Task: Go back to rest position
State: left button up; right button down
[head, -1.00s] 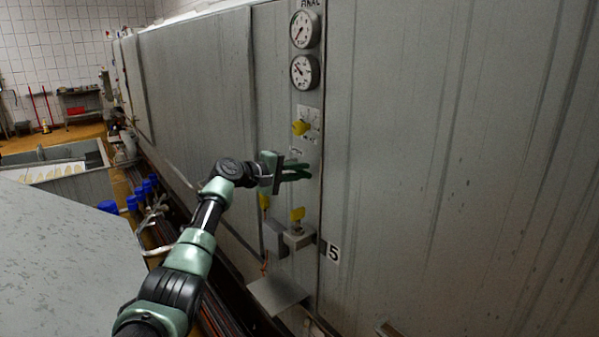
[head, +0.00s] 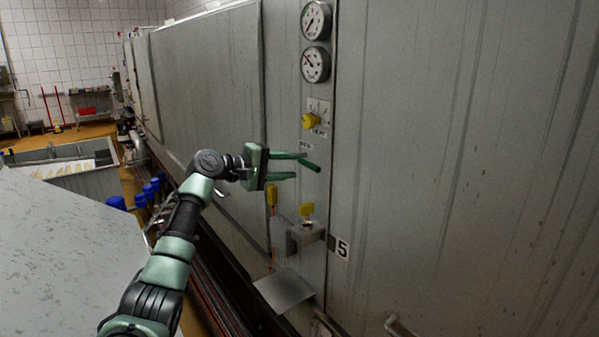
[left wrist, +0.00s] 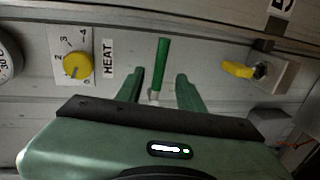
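My left gripper (head: 300,165) is in front of the panel strip of the grey metal wall, with its two green fingers spread and nothing held. A green lever (head: 309,165) stands out from the panel by the fingertips. In the left wrist view the gripper (left wrist: 158,86) shows open, with the green lever (left wrist: 161,64) beyond and between the fingers, a gap on each side. A yellow knob (head: 311,121) marked HEAT is above it. My right gripper is not in view.
Two round gauges (head: 316,64) are high on the panel. Below are a yellow knob (head: 307,209) on a metal box and a metal plate (head: 284,289) sticking out. A grey surface (head: 60,250) fills the left. Blue-capped parts (head: 148,192) stand between it and the wall.

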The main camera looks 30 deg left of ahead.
pick_arm(q)
jog(key=shift+s+r, duration=0.1)
jog(key=shift+s, duration=0.25)
dwell(0.3)
